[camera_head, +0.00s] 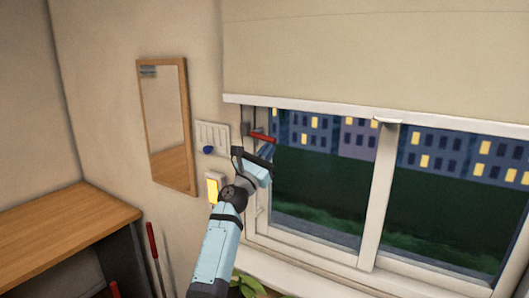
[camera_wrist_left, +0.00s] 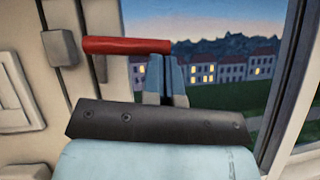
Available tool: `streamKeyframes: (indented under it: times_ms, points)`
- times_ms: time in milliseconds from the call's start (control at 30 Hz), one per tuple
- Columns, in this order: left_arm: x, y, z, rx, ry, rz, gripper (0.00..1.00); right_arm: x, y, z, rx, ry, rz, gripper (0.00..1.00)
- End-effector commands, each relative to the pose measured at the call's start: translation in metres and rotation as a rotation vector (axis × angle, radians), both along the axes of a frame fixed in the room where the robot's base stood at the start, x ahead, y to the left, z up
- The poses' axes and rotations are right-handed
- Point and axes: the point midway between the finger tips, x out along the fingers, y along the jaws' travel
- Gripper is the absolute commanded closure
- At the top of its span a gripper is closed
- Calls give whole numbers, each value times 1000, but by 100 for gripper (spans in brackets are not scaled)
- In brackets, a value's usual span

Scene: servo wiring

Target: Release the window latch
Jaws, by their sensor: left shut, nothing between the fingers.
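The window latch has a red handle (camera_head: 262,137) on the left side of the window frame. In the left wrist view the handle (camera_wrist_left: 112,45) lies roughly level, its left end near a grey block on the frame. My left gripper (camera_head: 268,151) is shut and empty, just below the right part of the handle. In the left wrist view its fingertips (camera_wrist_left: 165,68) overlap the handle's right end; I cannot tell whether they touch it. The window (camera_head: 330,195) looks closed. My right gripper is not in view.
A white wall panel (camera_head: 213,134), a blue knob (camera_head: 208,150) and a lit yellow switch (camera_head: 212,190) are left of the window. A mirror (camera_head: 166,115) hangs further left. A wooden desk (camera_head: 60,235) stands at lower left. Leaves (camera_head: 246,286) show below the window.

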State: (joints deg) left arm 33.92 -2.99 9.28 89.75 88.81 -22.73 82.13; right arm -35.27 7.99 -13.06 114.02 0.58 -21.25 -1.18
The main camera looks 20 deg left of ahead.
Motion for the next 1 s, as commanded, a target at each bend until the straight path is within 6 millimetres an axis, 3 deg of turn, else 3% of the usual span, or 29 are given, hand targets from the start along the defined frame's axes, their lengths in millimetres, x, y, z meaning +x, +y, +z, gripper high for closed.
streamKeyframes:
  times_ms: [400, 1000]
  points:
    - [0, -5, 8, 2, 0, -1, 100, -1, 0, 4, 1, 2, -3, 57]
    - [0, -7, 5, 3, -2, -2, 100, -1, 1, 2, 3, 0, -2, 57]
